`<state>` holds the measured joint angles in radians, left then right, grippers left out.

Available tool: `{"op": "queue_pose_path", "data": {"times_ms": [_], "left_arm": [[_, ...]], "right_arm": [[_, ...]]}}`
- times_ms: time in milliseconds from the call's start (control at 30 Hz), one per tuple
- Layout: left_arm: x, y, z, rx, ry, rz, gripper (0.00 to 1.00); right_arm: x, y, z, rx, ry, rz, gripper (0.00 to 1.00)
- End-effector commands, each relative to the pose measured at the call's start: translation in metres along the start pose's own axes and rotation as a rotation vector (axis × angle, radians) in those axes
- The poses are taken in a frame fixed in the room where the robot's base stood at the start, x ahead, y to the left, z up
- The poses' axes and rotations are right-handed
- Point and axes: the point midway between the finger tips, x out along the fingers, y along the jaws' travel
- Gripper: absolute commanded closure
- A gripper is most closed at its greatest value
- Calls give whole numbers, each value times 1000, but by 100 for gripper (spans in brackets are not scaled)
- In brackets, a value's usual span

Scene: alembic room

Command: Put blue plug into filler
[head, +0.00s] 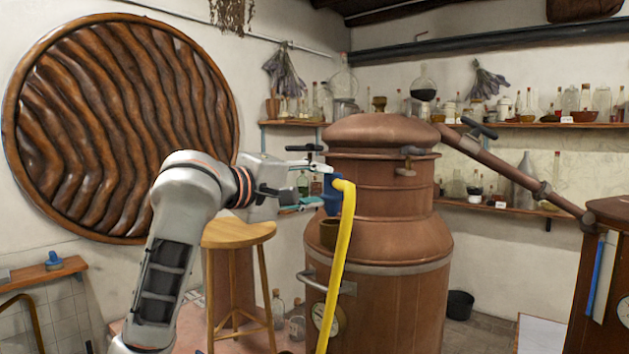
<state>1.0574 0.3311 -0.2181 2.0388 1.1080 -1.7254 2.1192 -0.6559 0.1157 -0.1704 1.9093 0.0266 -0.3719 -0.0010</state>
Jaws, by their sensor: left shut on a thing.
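The blue plug (331,197) is at the upper end of a yellow hose (340,265), which bends over at the top and hangs down in front of the copper still. My left gripper (318,185) is shut on the blue plug from the left, its fingers roughly level. The filler (328,234), a short brownish cup-like opening on the still's left side, is just below the plug. The plug looks slightly above it and apart from it; the depth between them is hard to tell. The hose hides the filler's right edge. My right gripper is not in view.
The copper still (395,240) fills the centre, with a handle (328,281) on its side. A wooden stool (238,235) stands behind my left arm. Another blue object (54,260) sits on a low shelf at the left. Shelves of bottles line the back wall.

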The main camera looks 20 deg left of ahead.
Motion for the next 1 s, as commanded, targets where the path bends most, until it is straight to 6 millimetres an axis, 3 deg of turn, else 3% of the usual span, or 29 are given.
{"op": "queue_pose_path", "data": {"times_ms": [1000], "left_arm": [[-2,1,2,0,0,1,88]], "right_arm": [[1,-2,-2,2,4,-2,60]]}}
